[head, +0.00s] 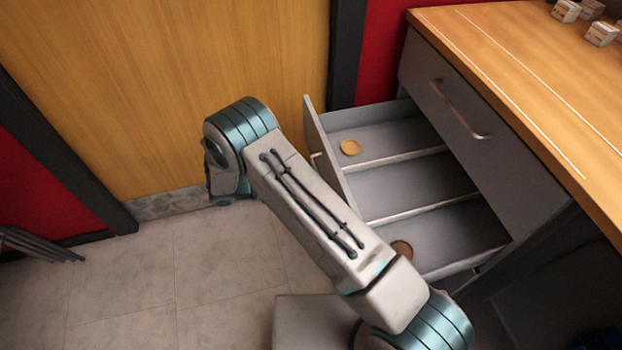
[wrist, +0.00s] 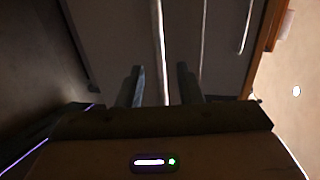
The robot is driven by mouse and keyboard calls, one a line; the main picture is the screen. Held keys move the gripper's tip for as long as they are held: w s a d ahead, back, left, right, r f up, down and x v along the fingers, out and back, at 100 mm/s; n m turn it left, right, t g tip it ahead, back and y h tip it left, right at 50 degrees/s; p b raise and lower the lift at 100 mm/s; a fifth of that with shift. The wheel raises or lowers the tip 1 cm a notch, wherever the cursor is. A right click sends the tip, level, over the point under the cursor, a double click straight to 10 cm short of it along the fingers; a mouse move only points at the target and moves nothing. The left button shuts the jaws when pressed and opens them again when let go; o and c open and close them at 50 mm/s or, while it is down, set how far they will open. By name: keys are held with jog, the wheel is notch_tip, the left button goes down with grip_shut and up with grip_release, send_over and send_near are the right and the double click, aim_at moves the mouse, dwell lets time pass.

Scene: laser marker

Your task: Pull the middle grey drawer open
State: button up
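In the head view the middle grey drawer (head: 420,184) stands pulled out below the shut top drawer (head: 490,140). Its inside has dividers. Its front panel (head: 326,150) is partly covered by my arm, with a bit of handle showing on its outer side. My gripper is hidden in the head view. In the wrist view my gripper (wrist: 161,86) has its two fingers apart, one on each side of a pale bar handle (wrist: 160,45). The bar runs between the fingers with gaps visible on both sides; I cannot tell whether either finger touches it.
A tan round piece (head: 350,148) and a brown one (head: 402,249) lie in the drawer. The wooden worktop (head: 545,75) carries small blocks (head: 601,34) at the far right. A wooden door (head: 160,90) is behind.

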jog(key=v, duration=0.9)
jog(key=shift+a, duration=0.35)
jog(key=shift+s, duration=0.1)
jog(key=s+d+r+m+g+y+p, duration=0.1)
jog(key=d+r+m+g+y+p, duration=0.15)
jog(key=d+r+m, duration=0.5)
jog(key=d+r+m+g+y+p, duration=0.1)
jog(key=d+r+m+y+p, duration=0.25)
jog(key=r, duration=0.65)
jog(key=s+d+r+m+g+y+p, duration=0.1)
jog(key=d+r+m+g+p, duration=0.15)
jog(key=d+r+m, duration=0.55)
jog(key=s+d+r+m+t+y+p, duration=0.2)
jog(key=s+d+r+m+y+p, duration=0.2)
jog(key=s+r+m, duration=0.3)
jog(key=s+d+r+m+t+y+p, duration=0.2)
jog(key=s+d+r+m+y+p, duration=0.2)
jog(key=s+r+m, duration=0.4)
notch_tip(320, 180, up, 2)
jog(key=m, duration=0.5)
jog(key=shift+t+p, duration=0.35)
jog(key=shift+t, duration=0.05)
